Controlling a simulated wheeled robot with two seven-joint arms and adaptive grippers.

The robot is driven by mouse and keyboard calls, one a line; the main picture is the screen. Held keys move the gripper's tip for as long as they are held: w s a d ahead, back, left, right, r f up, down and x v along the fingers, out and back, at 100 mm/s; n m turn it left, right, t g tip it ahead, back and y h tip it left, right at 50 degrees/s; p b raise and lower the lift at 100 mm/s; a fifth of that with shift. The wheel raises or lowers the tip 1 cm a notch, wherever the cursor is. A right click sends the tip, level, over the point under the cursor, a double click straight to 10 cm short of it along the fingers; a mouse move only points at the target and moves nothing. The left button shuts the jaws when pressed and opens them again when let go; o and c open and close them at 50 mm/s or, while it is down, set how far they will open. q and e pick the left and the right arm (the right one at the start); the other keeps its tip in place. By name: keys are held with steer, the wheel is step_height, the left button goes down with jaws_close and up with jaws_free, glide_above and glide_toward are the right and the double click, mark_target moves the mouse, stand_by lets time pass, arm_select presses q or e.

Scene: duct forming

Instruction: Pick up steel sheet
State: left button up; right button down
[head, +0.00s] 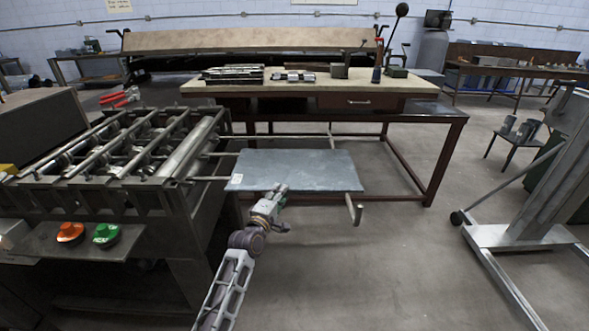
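The steel sheet (298,168) is a flat blue-grey rectangle with a small pale label at its near left corner. It lies level on the support bars at the right side of the roller machine (120,150). My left gripper (279,190) is at the sheet's near edge, left of its middle, and its tip overlaps that edge in the picture. The fingers are small and seen from behind, so I cannot tell whether they are open or touch the sheet. My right gripper is not in view.
A workbench (420,106) with tools stands behind the sheet. A support bar (353,209) sticks out at the sheet's near right. Orange (70,233) and green (105,234) buttons are on the machine's front. A wheeled metal stand (520,236) is at right. Floor between is clear.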

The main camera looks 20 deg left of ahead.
arm_select(q)
steer(key=shift+w, duration=0.1)
steer(key=shift+w+d+r, duration=0.1)
steer(key=shift+w+d, duration=0.15)
steer(key=shift+w, duration=0.45)
steer(key=shift+w+d+r, duration=0.1)
steer(key=shift+w+d, duration=0.1)
steer(key=shift+w, duration=1.6)
jaws_close()
